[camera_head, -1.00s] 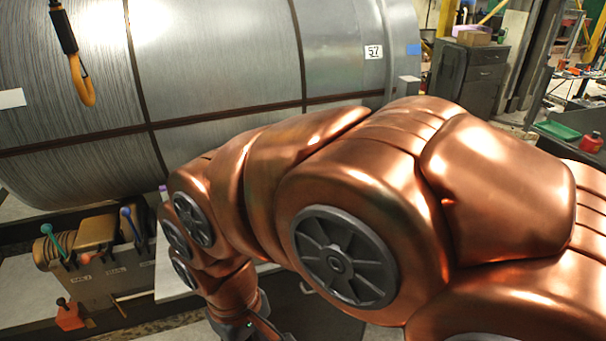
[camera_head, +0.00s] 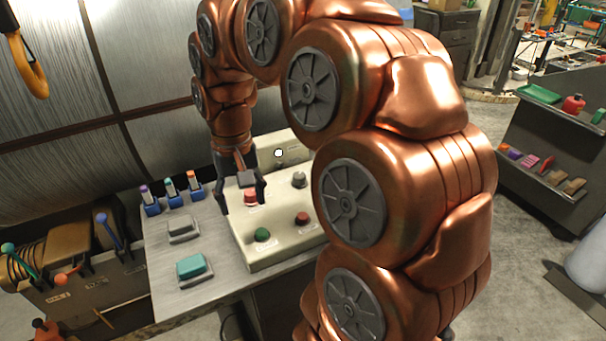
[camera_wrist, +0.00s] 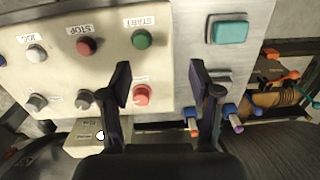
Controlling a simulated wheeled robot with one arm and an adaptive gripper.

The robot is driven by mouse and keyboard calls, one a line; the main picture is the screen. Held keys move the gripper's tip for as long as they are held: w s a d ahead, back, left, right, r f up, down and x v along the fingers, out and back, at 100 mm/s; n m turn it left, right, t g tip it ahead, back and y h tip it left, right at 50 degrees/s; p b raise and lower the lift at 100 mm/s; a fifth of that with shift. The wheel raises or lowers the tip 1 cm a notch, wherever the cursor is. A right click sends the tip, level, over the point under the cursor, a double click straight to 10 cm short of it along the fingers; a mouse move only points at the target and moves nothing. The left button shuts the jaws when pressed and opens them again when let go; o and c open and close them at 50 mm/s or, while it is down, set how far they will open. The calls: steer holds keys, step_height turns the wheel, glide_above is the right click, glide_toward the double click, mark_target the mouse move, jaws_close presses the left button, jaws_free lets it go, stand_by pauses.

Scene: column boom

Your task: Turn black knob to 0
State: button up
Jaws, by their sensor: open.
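The control panel (camera_head: 283,248) is a pale sloped box on a metal table. A dark grey-black knob (camera_wrist: 84,100) sits on it in the wrist view, left of my gripper's left finger; its pointer and scale are too small to read. In the head view a grey knob (camera_head: 299,179) right of my gripper appears to be the same one. My gripper (camera_head: 241,192) is open and empty, pointing down over the panel. A pink-red button (camera_wrist: 143,95) lies between its fingers in the wrist view, nearer the left finger. I cannot tell whether they touch the panel.
The panel also bears a green START button (camera_wrist: 142,39), a red STOP button (camera_wrist: 86,46), a white JOG button (camera_wrist: 36,52) and another grey knob (camera_wrist: 36,102). My arm hides the panel's right side.

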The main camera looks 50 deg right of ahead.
steer(key=w+d+m+b, duration=0.1)
steer(key=w+d+m, duration=0.3)
steer(key=d, duration=0.7)
steer(key=m, duration=0.2)
glide_above(300, 175)
steer(key=shift+d+f+t+b, duration=0.25)
steer(key=shift+f+t+b, duration=0.15)
steer(key=shift+f, duration=0.5)
steer(key=shift+d+f, duration=0.1)
steer(key=shift+f, duration=0.05)
steer(key=shift+s+a+f, duration=0.15)
steer(key=shift+a+f, duration=0.05)
steer(key=shift+f, duration=0.45)
steer(key=shift+w+f+p, duration=0.2)
steer(key=shift+f+p, duration=0.45)
steer(key=shift+f, duration=2.45)
steer(key=shift+c, duration=0.2)
steer(key=c, duration=1.1)
